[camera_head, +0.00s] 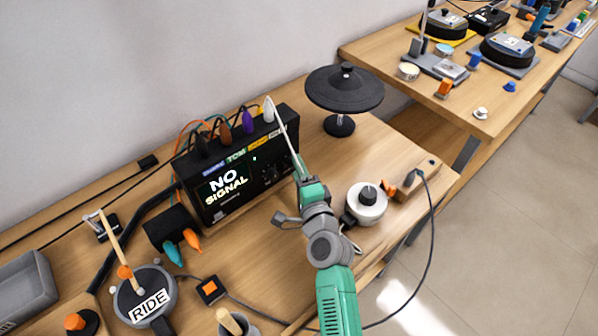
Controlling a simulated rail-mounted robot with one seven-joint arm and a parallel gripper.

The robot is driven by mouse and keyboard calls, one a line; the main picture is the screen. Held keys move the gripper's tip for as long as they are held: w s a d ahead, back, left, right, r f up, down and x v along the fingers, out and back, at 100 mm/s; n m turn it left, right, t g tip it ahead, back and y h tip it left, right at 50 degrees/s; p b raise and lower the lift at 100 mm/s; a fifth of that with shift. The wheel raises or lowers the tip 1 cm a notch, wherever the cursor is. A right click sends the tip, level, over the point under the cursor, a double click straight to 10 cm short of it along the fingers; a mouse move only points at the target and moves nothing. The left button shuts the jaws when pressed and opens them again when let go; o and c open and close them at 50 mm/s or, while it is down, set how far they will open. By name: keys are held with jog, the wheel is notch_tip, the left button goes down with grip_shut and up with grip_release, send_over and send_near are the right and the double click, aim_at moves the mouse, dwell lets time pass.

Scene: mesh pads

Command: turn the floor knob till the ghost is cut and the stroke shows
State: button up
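A black drum module (236,160) stands against the wall, its screen (225,184) reading "NO SIGNAL". A row of coloured labels runs along the top of its front. Small dark controls show faintly on the right of its front; I cannot tell which is the floor knob. My green and grey arm reaches up from the bottom. My gripper (299,172) is at the module's right end, seen from behind. A thin pale stick-like shape (284,131) runs up from it past the module's top corner; I cannot tell whether it is held. The fingertips are not clear.
A black cymbal pad (344,90) stands behind right. A white round pad (366,204) with a black top sits right of my arm. A "RIDE" pad (145,297) with a drumstick, a grey tray (25,288) and an orange-topped box (210,289) are left. Coloured plugs and cables top the module.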

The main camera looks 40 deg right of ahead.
jog(key=shift+s, duration=0.1)
jog(key=p+v, duration=0.2)
jog(key=v, duration=0.5)
jog(key=shift+s+a, duration=0.25)
